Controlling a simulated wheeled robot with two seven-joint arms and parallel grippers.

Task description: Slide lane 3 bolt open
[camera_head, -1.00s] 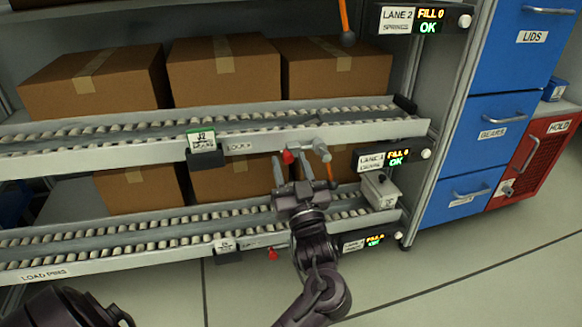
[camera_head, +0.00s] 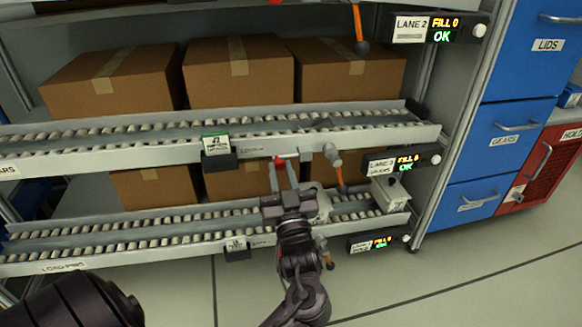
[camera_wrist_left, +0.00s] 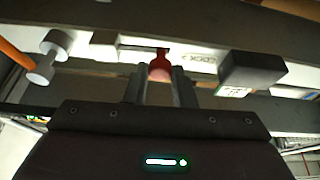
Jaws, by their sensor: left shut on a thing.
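The lane 3 bolt has a red knob (camera_head: 279,160) on the front rail of the middle shelf, just above my left gripper. My left gripper (camera_head: 284,174) reaches up from below and is shut on this knob. In the left wrist view the red knob (camera_wrist_left: 160,68) sits between the two fingers (camera_wrist_left: 160,88). A pale bar shows to the right of the knob in the head view. A LOCK label (camera_wrist_left: 200,62) is beside the knob in the wrist view. The lane 3 sign (camera_head: 380,167) hangs at the rail's right end. My right gripper is not in view.
An orange-handled lever (camera_head: 333,158) hangs close to the right of my left gripper. A black card holder (camera_head: 219,160) juts from the rail to its left. Cardboard boxes (camera_head: 240,70) stand behind the roller lane. Blue drawers (camera_head: 503,135) are at the right.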

